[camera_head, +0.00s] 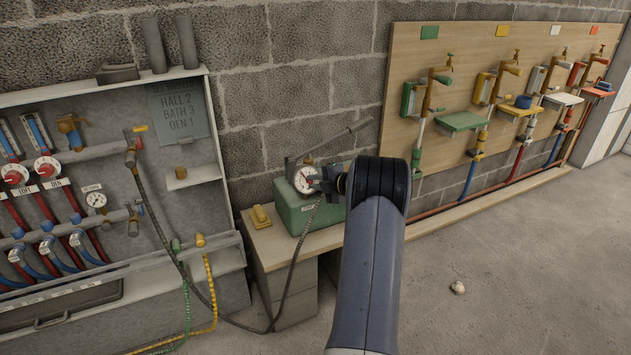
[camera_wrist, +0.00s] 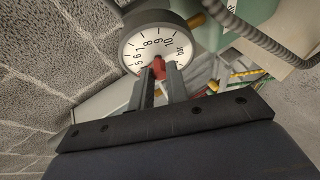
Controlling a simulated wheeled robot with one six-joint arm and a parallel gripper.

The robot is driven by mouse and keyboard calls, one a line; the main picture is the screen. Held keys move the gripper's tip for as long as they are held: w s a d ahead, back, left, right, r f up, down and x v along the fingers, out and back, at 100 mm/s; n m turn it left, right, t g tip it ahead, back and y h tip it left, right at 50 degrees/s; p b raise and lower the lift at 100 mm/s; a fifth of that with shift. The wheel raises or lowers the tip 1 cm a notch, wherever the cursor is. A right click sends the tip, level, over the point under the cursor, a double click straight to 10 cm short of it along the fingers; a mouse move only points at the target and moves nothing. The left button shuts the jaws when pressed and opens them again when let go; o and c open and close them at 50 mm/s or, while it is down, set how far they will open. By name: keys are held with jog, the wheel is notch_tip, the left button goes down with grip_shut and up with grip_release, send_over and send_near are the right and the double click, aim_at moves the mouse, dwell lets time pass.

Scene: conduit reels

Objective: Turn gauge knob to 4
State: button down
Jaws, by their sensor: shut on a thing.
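The gauge (camera_head: 303,175) is a round white dial with a dark rim on a green box (camera_head: 295,212). In the wrist view the gauge (camera_wrist: 150,44) fills the top middle, its figures from about 5 to 10 showing. The lower part of the dial is hidden behind my fingers. The red knob (camera_wrist: 159,66) is at the dial's middle. My gripper (camera_wrist: 160,76) is shut on this red knob, one finger on each side. In the head view my gripper (camera_head: 324,181) reaches the dial from the right. I cannot tell which figure the knob points to.
The green box stands on a low bench (camera_head: 292,245), with a yellow block (camera_head: 261,216) at its left. A dark hose (camera_head: 291,270) runs down in front. A grey pipe cabinet (camera_head: 205,160) is at left, a wooden tap board (camera_head: 405,100) at right. The floor at right is mostly clear.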

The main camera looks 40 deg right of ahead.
jog(key=shift+f, duration=0.1)
jog(key=c, duration=1.4)
grip_release()
jog(key=p+v, duration=0.1)
jog(key=v, duration=0.9)
jog(key=shift+s+d+r+p, duration=0.1)
jog(key=shift+s+r+p, duration=0.15)
jog(key=shift+s+p, duration=0.1)
jog(key=b+x, duration=0.1)
jog(key=x, duration=1)
jog(key=shift+b, duration=0.35)
jog(key=shift+s, duration=0.15)
